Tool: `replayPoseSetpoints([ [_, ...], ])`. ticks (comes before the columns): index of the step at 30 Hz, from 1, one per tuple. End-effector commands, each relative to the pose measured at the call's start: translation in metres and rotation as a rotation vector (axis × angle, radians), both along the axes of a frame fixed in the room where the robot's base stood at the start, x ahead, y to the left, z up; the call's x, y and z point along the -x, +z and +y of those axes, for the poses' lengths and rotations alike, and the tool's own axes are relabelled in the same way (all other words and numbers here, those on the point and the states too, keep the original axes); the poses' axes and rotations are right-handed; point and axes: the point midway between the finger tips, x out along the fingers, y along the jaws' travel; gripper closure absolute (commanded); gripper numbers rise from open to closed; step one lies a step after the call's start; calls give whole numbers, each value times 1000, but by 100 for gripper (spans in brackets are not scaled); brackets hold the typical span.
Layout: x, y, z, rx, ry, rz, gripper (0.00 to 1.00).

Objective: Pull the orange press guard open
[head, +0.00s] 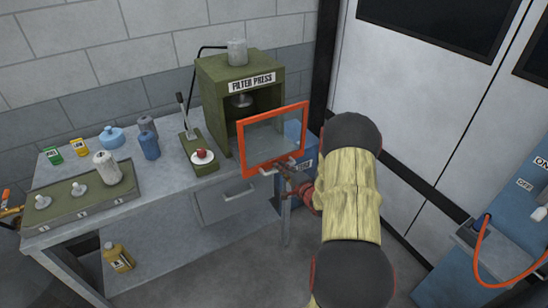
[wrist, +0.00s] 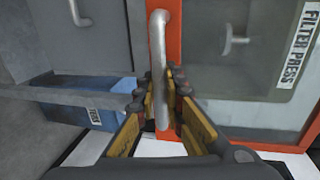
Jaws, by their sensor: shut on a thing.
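The orange press guard (head: 242,150), a frame around a clear pane, stands in front of the green filter press (head: 211,100). Its right side reaches past the press's right side in the head view. In the wrist view its orange rail (wrist: 172,45) runs up and down the picture. A grey bar handle (wrist: 158,40) is fixed along this rail, the guard's lower edge in the head view. My gripper (wrist: 160,88) is shut on the handle, one finger on each side. In the head view my gripper (head: 288,178) is below the guard, partly hidden by my arm.
The grey bench (head: 190,190) carries a red-knobbed lever box (head: 203,158), blue containers (head: 149,146) and a green tray (head: 80,210). A blue cabinet (head: 520,220) with an orange hose is at the right. Open floor lies in front.

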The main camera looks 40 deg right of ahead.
Motion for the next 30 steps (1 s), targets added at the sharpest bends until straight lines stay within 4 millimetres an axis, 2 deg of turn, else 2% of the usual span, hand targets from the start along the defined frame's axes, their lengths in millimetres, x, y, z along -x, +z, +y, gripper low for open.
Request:
replayPoseSetpoints([
  [6,16,-2,4,-2,0,3,100],
  [16,16,-2,5,-1,1,3,100],
  [17,16,-2,5,-1,1,3,89],
  [18,16,-2,4,-1,1,3,87],
  [26,16,-1,4,0,1,1,72],
  [30,15,-1,4,0,1,0,71],
])
